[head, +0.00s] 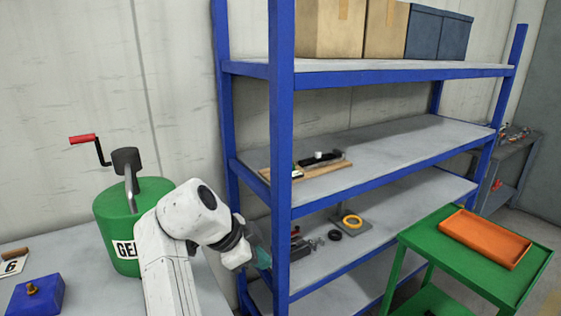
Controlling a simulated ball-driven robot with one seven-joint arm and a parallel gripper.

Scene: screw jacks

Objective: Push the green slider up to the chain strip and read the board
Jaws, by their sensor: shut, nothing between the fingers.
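My gripper (262,259) is at the end of my white arm, low beside the blue front post of the shelf rack; its fingertips are small and partly lost against the post. It is shut, with nothing seen in it. A wooden board (322,170) with a dark fitting and a white-topped black piece (320,157) lies on the middle shelf, above and right of my gripper. I cannot make out a green slider or a chain strip for certain, nor any reading.
The blue rack post (281,130) stands close to my arm. A green can (125,225) with a red-handled crank and a blue block (36,295) stand left. A green cart (415,237) carries an orange tray (485,238).

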